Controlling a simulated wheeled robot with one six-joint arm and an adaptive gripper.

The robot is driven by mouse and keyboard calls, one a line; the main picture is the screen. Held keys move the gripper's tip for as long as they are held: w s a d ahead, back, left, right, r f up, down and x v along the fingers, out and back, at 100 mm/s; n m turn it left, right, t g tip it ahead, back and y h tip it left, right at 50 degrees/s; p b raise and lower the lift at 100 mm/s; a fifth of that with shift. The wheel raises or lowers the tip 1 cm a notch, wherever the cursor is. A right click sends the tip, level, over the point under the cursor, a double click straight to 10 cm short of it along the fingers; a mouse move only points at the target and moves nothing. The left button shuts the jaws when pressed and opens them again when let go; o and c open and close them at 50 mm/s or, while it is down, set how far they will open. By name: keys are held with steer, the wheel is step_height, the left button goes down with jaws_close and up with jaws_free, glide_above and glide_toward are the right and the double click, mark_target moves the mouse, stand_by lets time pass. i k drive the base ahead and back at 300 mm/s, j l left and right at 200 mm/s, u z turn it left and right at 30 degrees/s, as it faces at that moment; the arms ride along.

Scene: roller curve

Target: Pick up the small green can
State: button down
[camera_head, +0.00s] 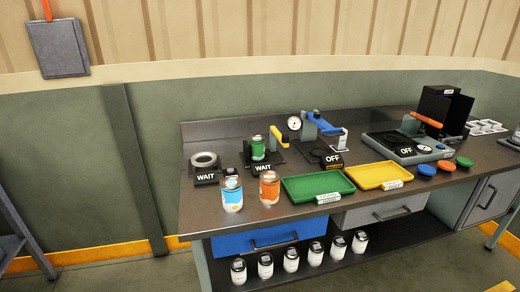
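The small green can (258,147) stands upright toward the back left of the workbench (228,213). It sits on or just behind a dark fixture with a black "WAIT" sign (262,168) in front of it, so its lower end is partly hidden. A yellow-handled part (280,138) of a fixture stands close to its right. My gripper is not in view.
A blue can (232,194) and an orange can (269,188) stand in front of the green can. A green tray (318,186) and a yellow tray (378,174) lie to the right. Several white cans (291,260) stand on the lower shelf.

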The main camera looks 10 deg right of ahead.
mark_target(256, 142)
steer(key=i+l, duration=0.15)
steer(key=i, duration=0.35)
steer(key=i+l+u, duration=0.1)
steer(key=i, duration=0.4)
steer(key=i+l, duration=0.2)
steer(key=i, duration=0.3)
